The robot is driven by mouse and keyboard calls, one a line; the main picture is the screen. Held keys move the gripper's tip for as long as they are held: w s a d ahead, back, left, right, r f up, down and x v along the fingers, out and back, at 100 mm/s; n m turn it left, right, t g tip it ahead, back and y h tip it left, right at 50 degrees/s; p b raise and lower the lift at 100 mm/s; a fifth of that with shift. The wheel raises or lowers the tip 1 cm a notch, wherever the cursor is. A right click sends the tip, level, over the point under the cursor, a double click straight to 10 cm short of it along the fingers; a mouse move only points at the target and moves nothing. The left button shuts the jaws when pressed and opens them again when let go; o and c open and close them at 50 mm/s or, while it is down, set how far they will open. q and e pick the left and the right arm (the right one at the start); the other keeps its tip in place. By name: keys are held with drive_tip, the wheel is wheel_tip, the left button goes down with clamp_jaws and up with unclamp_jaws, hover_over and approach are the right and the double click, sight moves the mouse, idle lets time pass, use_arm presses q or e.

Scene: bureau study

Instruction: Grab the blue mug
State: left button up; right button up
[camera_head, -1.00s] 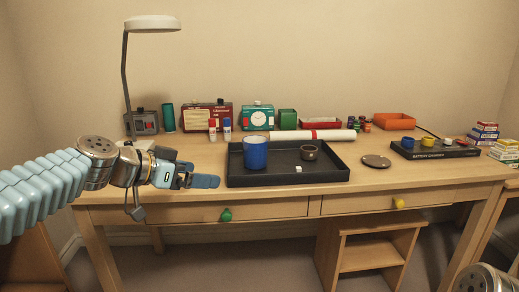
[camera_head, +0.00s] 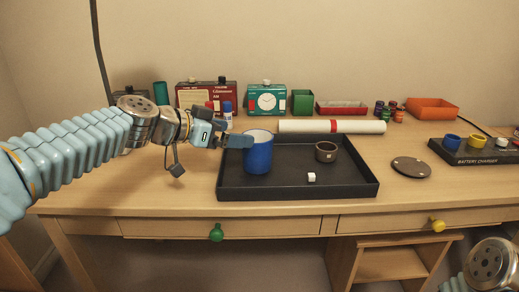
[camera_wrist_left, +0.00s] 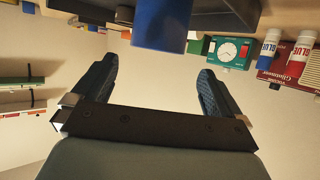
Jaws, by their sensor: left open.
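The blue mug (camera_head: 258,157) stands upright at the left end of the black tray (camera_head: 300,192). My left gripper (camera_head: 240,141) is just left of the mug near its rim, and a fingertip overlaps the mug's left edge in the head view. In the left wrist view the open fingers (camera_wrist_left: 158,66) are empty, with the mug (camera_wrist_left: 161,22) beyond the tips, roughly between them. Whether a finger touches the mug I cannot tell. My right gripper is out of view; only part of my right arm shows at the lower right.
The tray also holds a dark cup (camera_head: 326,152) and a white cube (camera_head: 311,177). Behind it lie a white roll (camera_head: 290,127), a green clock (camera_head: 267,100) and glue bottles (camera_head: 228,112). A battery charger (camera_head: 480,157) and round coaster (camera_head: 411,167) are to the right. The desk's front left is clear.

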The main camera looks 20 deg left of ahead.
sight(267, 137)
use_arm(q)
drive_tip(key=p+x, duration=0.2)
drive_tip(key=x, duration=0.6)
drive_tip(key=shift+d, duration=0.25)
drive_tip(key=shift+w+d+f+p, duration=0.2)
drive_tip(key=shift+w+p, duration=0.05)
drive_tip(key=shift+p, duration=0.05)
drive_tip(key=shift+c, duration=0.2)
drive_tip(key=c, duration=1.4)
